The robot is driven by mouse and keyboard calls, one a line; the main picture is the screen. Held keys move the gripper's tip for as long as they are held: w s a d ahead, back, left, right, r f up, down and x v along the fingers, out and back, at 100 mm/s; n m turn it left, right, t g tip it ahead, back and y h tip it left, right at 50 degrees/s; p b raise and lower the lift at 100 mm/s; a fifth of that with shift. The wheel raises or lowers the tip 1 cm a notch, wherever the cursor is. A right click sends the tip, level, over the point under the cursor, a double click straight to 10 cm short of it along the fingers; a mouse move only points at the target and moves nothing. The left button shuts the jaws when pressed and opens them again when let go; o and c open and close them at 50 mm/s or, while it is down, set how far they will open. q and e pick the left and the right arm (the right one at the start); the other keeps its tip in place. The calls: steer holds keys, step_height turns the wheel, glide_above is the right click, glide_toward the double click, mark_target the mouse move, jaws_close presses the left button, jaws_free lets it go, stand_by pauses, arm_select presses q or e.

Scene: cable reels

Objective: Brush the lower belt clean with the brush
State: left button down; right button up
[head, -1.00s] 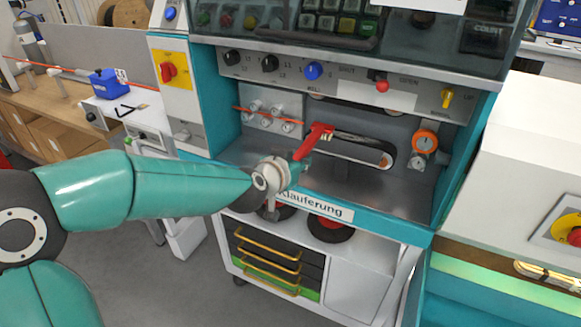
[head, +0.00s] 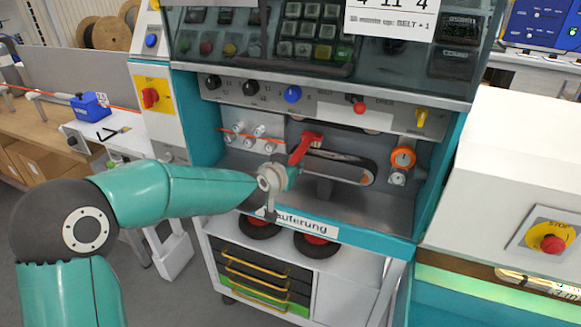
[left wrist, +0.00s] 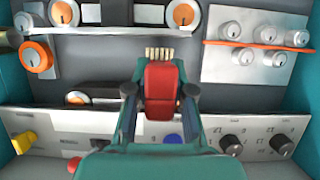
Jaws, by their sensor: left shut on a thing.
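The red brush (head: 303,150) is held in my left gripper (head: 287,172), its head raised in front of the left part of the lower belt. In the left wrist view the brush (left wrist: 160,85) sits between the two fingers of my left gripper (left wrist: 160,92), pale bristles pointing away from me. The lower belt (head: 338,168) is a dark loop inside the teal machine bay. It also shows near the top of the left wrist view (left wrist: 110,30), beyond the bristles. I cannot tell whether the bristles touch it. My right gripper is out of view.
A knob panel (head: 325,108) overhangs the bay. An orange-rimmed dial (head: 403,157) is right of the belt, and an orange rod with grey rollers (head: 250,138) is left of it. The labelled front ledge (head: 300,222) lies below.

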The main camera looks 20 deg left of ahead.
arm_select(q)
steer(key=shift+f+b, duration=0.9)
steer(key=shift+f, duration=0.15)
stand_by(0.4)
steer(key=shift+s, duration=0.1)
steer(key=shift+d, duration=0.15)
